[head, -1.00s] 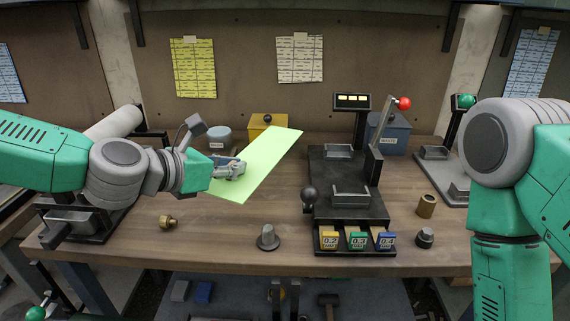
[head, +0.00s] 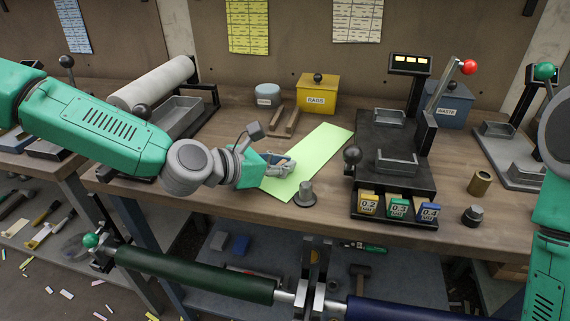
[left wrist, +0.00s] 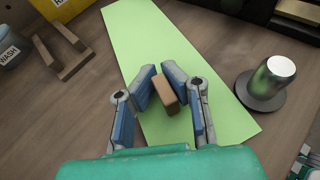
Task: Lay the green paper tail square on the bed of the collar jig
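The green paper tail (head: 318,155) is a long pale green strip, slanting low over the bench left of the collar jig. My left gripper (head: 290,167) is at its near part. In the left wrist view, the blue finger pads (left wrist: 160,78) close on a small brown block (left wrist: 166,92) over the strip (left wrist: 140,30). I cannot tell whether the strip touches the bench. The collar jig (head: 396,188) is black, with grey trays on its bed and a red-knobbed lever (head: 469,67). No paper is on its bed. My right gripper is out of view.
A yellow rags box (head: 317,95), wooden blocks (head: 283,122) and a wash tub (head: 267,95) stand behind. Brass and dark pieces stand right of the jig.

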